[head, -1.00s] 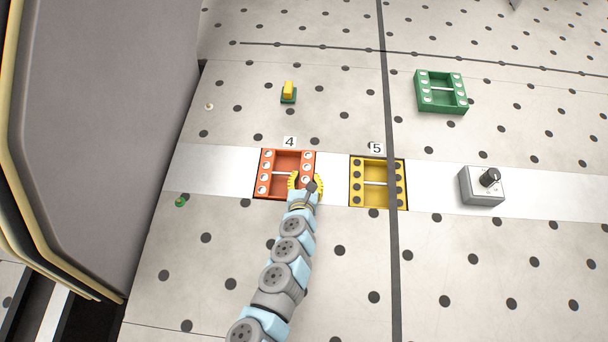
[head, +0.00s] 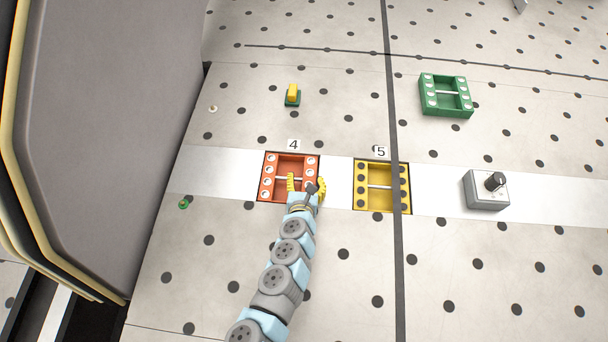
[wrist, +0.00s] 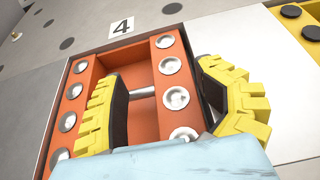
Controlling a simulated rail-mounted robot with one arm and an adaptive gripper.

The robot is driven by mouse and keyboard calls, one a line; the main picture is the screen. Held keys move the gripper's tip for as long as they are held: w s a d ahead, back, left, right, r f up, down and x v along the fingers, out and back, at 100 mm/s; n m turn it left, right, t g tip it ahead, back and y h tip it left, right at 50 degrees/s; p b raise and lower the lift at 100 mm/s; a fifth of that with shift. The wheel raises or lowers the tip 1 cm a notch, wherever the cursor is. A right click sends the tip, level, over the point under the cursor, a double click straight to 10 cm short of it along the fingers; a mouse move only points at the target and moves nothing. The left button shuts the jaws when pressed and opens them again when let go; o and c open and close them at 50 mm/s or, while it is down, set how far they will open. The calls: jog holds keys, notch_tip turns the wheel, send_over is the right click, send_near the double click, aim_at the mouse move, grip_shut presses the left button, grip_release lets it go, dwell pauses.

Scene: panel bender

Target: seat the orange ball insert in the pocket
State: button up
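The orange ball insert (head: 298,157), a frame with silvery balls along two sides and a grey crossbar, lies in the pocket beside label 4 in the head view. It looks level there, with a thin dark edge around it. In the wrist view the insert (wrist: 118,54) fills the middle. My gripper (head: 306,188) is over its right side. The yellow fingers of my gripper (wrist: 170,98) stand apart, one inside the insert's opening and one outside its right rail. A gap shows between the left finger and the rail. The insert's near end is hidden by my gripper.
A yellow insert (head: 381,209) sits to the right by label 5. A grey box with a black knob (head: 487,190) stands farther right. A green insert (head: 446,111) and a small green-and-yellow part (head: 292,95) lie behind. A large grey panel (head: 100,130) stands at the left.

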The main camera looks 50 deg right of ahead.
jog(key=a+f, duration=0.2)
jog(key=f, duration=0.1)
jog(key=shift+w+y, duration=0.15)
jog(key=shift+y, duration=0.25)
jog(key=shift+s+r, duration=0.25)
jog(key=shift+r, duration=0.3)
jog(key=shift+s+a+r, duration=0.1)
jog(key=shift+s+r, duration=0.4)
jog(key=shift+r, duration=0.1)
jog(key=v, duration=0.4)
jog(key=shift+s+a+f, duration=0.1)
jog(key=shift+s+a, duration=0.2)
jog(key=shift+a, duration=0.05)
jog(key=shift+s+a+r+h, duration=0.15)
jog(key=shift+s+a+r, duration=0.15)
jog(key=shift+r, duration=0.2)
jog(key=shift+s+a+r+h, duration=0.2)
jog(key=shift+a+r, duration=0.15)
jog(key=shift+r, duration=0.15)
jog(key=shift+r+v, duration=0.25)
jog(key=shift+v, duration=1.2)
jog(key=shift+w, duration=0.15)
jog(key=shift+r+p, duration=0.1)
jog(key=shift+p, duration=0.2)
